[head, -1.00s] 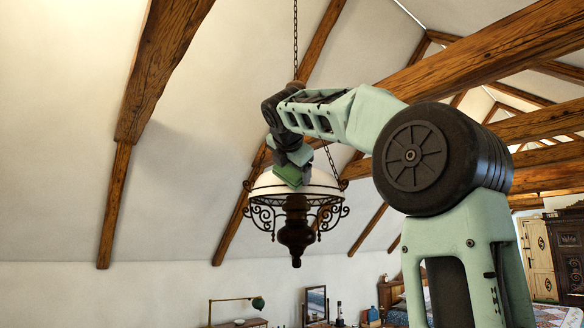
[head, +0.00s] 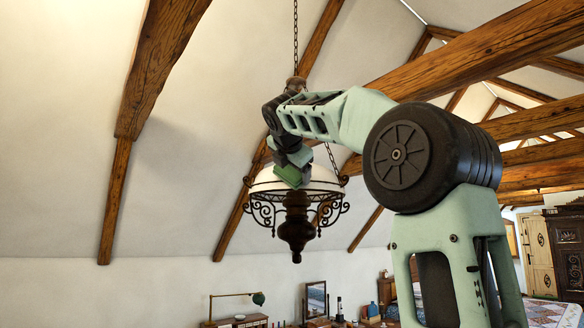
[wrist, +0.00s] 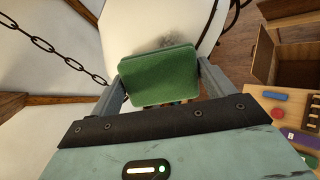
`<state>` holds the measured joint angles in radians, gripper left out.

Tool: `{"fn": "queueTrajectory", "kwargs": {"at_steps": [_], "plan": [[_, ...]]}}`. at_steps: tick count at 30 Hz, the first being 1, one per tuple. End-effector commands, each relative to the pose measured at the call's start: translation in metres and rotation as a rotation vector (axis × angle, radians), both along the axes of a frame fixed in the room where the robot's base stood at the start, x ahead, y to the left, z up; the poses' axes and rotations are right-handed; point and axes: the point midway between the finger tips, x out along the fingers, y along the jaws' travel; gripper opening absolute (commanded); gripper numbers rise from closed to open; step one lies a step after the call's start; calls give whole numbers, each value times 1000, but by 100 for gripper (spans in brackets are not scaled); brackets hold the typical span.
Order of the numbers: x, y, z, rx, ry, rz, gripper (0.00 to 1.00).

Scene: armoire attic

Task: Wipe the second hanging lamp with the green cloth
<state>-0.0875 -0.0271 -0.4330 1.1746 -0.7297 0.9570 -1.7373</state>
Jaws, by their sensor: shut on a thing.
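The hanging lamp (head: 296,228) has a white shade (head: 266,183), a dark body and curled metal brackets, and hangs on chains. My gripper (head: 294,180) is shut on the green cloth (head: 289,173), a folded pad, at the upper front of the shade. In the wrist view the cloth (wrist: 160,76) is between both fingers and overlaps the white shade (wrist: 140,25). A dark grey smudge (wrist: 182,44) shows on the shade just beyond the cloth. I cannot tell whether the cloth touches the shade. Part of the shade is hidden behind the gripper and cloth.
A lamp chain (wrist: 68,58) runs close to the left of my gripper in the wrist view. Wooden beams (head: 480,50) cross above and behind my arm. Below are a green desk lamp (head: 258,298), a mirror (head: 316,299) and an open wooden box (wrist: 282,62).

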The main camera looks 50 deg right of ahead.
Motion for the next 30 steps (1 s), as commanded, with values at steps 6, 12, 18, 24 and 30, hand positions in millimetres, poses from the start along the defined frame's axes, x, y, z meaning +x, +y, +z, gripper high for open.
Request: {"fn": "queueTrajectory", "kwargs": {"at_steps": [6,12,18,24,30], "plan": [[1,-2,-1,0,-1,1,63],[-7,-8,0,1,-2,-1,63],[-20,-18,0,1,-2,-1,63],[-25,-22,0,0,-1,1,63],[-35,-32,0,0,-3,-2,63]]}}
